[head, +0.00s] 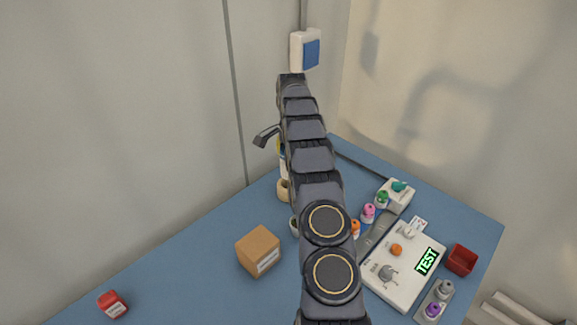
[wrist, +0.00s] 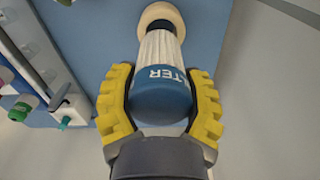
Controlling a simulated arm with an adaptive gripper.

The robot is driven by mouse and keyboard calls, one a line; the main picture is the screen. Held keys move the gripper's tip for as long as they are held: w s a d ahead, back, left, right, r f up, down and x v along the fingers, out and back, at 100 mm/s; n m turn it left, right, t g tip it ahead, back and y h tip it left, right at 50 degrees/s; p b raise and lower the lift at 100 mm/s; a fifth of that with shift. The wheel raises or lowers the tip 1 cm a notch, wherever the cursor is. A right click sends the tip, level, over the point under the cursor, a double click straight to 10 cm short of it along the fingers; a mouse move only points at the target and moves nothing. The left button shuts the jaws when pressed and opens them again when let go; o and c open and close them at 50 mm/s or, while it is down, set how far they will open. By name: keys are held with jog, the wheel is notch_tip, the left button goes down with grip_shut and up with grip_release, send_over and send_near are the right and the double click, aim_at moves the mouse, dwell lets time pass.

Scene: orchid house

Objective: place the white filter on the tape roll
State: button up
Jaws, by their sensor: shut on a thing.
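The white filter (wrist: 160,48) has a pleated white body and a blue end cap with lettering. My gripper (wrist: 162,78) has its yellow fingers shut on the blue cap end, one on each side. The cream tape roll (wrist: 160,14) shows just past the filter's far end in the wrist view, lined up with it. In the head view the tape roll (head: 283,191) stands on the blue table, and a strip of the filter (head: 283,170) shows upright directly over it. My arm hides most of both there. I cannot tell whether filter and roll touch.
A cardboard box (head: 259,250) stands left of my arm, and a small red box (head: 112,304) lies farther left. A white device with a TEST sign (head: 404,265), several small bottles and a red bin (head: 461,260) crowd the right. The wall is close behind the roll.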

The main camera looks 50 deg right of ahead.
jog(key=shift+w+d+f, duration=0.1)
jog(key=shift+f, duration=1.65)
jog(key=shift+f, duration=0.15)
jog(key=o, duration=1.1)
jog(key=shift+o, duration=0.2)
notch_tip(320, 180, up, 12)
jog(key=shift+f, duration=0.1)
jog(key=shift+r, duration=0.25)
